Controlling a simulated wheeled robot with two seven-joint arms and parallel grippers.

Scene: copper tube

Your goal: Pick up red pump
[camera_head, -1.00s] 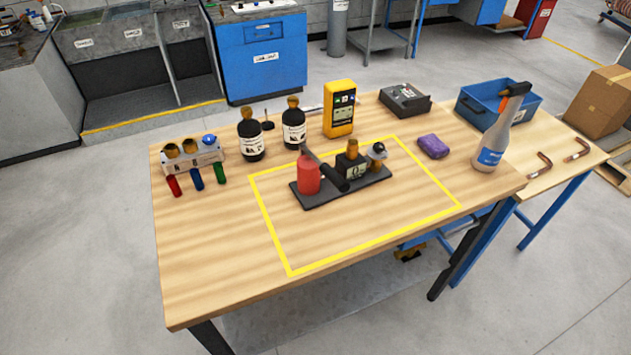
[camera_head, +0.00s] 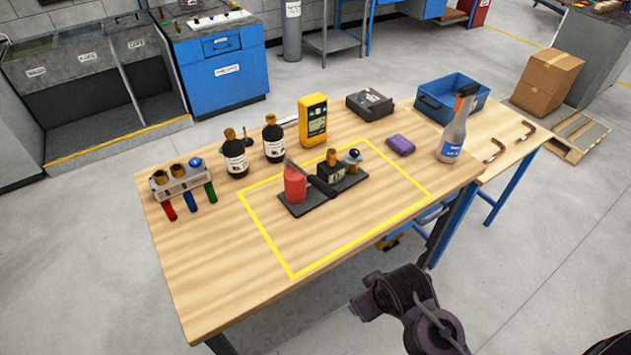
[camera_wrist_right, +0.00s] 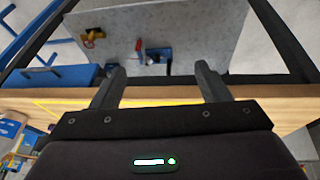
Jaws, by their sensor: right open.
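The red pump (camera_head: 294,184) stands upright at the left end of a dark base plate (camera_head: 318,208) on the wooden table. A black handle lies across the plate beside it, with a black block and brass fitting (camera_head: 331,170) to the right. My right arm shows at the lower right of the head view, in front of the table and well apart from the pump. In the right wrist view my right gripper (camera_wrist_right: 161,78) is open and empty, near the table's edge. The pump is not visible there. My left gripper is out of view.
Yellow tape (camera_head: 293,276) frames the plate. Two dark bottles (camera_head: 235,158), a yellow meter (camera_head: 312,120) and a tube rack (camera_head: 180,184) stand behind and left. A purple sponge (camera_head: 401,145), spray bottle (camera_head: 453,135) and blue bin (camera_head: 425,103) are right. The table's front left is clear.

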